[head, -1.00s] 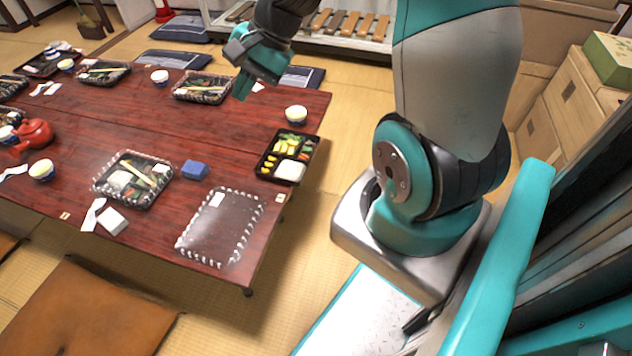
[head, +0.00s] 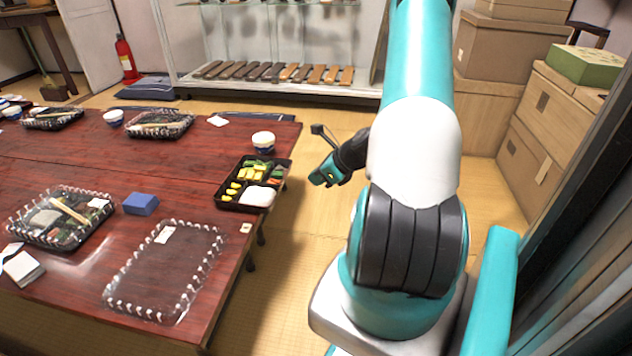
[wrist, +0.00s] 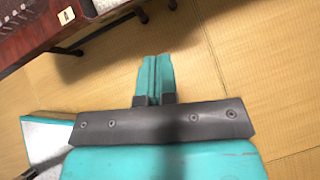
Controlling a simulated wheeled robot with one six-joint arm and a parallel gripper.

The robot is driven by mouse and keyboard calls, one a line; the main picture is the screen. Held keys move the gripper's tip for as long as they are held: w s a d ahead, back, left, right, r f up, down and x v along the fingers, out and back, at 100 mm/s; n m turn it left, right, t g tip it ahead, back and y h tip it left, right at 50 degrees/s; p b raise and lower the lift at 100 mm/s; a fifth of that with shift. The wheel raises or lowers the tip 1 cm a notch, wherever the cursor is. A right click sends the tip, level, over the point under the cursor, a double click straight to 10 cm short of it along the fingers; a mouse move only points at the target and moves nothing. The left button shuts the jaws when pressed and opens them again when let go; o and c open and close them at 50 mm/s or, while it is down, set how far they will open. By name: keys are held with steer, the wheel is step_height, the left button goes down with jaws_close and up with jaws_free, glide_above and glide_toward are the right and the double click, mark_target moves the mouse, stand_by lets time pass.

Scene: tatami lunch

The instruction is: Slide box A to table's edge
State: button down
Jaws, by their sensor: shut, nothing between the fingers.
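An open black bento box (head: 252,184) with yellow and green food and a white block sits at the right side of the dark red table (head: 190,215), close to its edge. Small label cards lie on the table, one by the right edge (head: 246,228). My gripper (head: 318,182) is off the table, right of the bento box and apart from it. In the wrist view my gripper (wrist: 156,58) has its fingers together with nothing between them, over the tatami.
A clear lid (head: 165,270) lies at the near right of the table, with a blue block (head: 140,204) beside it. A cup (head: 263,141) stands behind the bento box. A lidded box (head: 60,215) is at left. Cardboard boxes (head: 510,50) stand at right. Tatami right of the table is clear.

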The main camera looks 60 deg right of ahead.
mark_target(258, 179)
steer(key=w+f+b, duration=0.1)
steer(key=w, duration=0.1)
steer(key=w+a+f+b, duration=0.1)
steer(key=w+f+b, duration=0.1)
steer(key=w, duration=0.1)
steer(key=w+f+b, duration=0.1)
steer(key=w+b, duration=0.1)
steer(key=w, duration=0.1)
steer(key=shift+w+a+f, duration=0.2)
steer(key=shift+f, duration=0.15)
steer(key=shift+w+r+p, duration=0.15)
steer(key=shift+w+p, duration=0.05)
steer(key=shift+p, duration=0.15)
steer(key=w+p, duration=0.4)
steer(key=w, duration=0.1)
steer(key=w+a+p, duration=0.1)
steer(key=w+p, duration=0.1)
steer(key=shift+w+a, duration=0.1)
steer(key=shift+w, duration=0.4)
